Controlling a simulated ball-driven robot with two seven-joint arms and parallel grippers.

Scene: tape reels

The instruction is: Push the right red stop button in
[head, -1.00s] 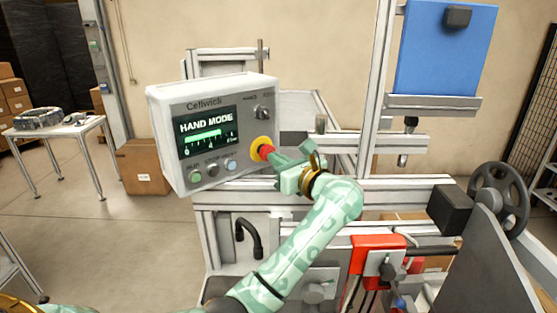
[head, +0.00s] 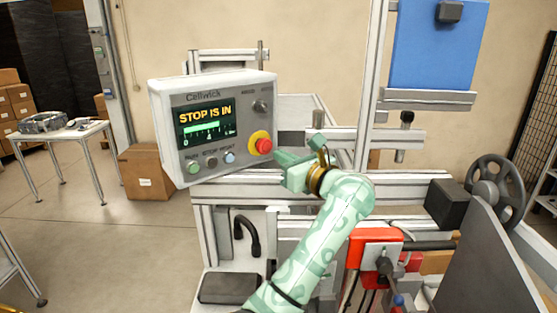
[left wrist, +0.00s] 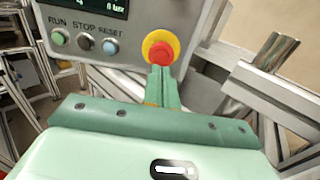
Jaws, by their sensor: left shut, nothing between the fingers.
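The red stop button (head: 264,146) sits on a yellow ring at the right side of the white Cellwick control box (head: 160,130). The box's screen (head: 205,120) reads "STOP IS IN". My left gripper (head: 281,160) is shut and empty, just right of and below the button, with a gap visible in the head view. In the left wrist view the red button (left wrist: 160,53) shows whole above my shut fingertips (left wrist: 160,72). My right gripper is not in view.
Small run, stop and reset buttons (head: 211,161) line the box's lower edge. A metal frame (head: 350,187) runs behind and below my left arm. A black handwheel (head: 498,190) stands at the right. A table (head: 75,131) and a cardboard box (head: 145,170) stand at the left.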

